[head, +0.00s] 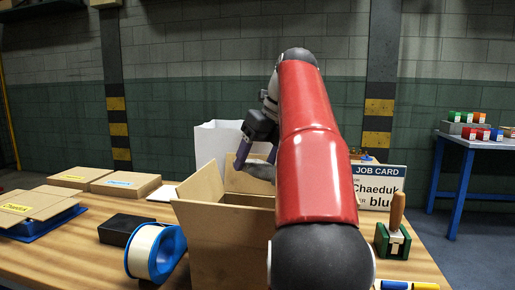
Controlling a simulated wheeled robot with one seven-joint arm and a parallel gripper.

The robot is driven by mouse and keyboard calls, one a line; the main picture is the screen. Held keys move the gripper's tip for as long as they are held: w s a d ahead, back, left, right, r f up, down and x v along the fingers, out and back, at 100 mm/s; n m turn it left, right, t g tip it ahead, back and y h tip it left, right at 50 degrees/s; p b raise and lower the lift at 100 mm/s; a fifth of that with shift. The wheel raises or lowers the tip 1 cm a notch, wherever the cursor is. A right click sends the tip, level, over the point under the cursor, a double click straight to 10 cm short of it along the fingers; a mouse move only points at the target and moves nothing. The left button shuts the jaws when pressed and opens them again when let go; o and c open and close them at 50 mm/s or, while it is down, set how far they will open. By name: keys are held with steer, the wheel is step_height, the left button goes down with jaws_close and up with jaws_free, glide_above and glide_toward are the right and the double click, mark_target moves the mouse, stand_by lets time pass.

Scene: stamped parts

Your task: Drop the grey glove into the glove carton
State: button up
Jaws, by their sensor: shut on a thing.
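My red arm hides the carton's right part and some of the gripper. The carton's inside floor is not visible, and I cannot tell whether the glove touches the carton.
A white bag (216,140) stands behind the carton. A blue-rimmed tape roll (155,251) and a black box (126,229) are at its left, flat cartons (125,183) farther left. A job card (379,186) and a green block with a wooden handle (393,239) stand right.

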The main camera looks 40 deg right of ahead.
steer(key=shift+f, duration=1.35)
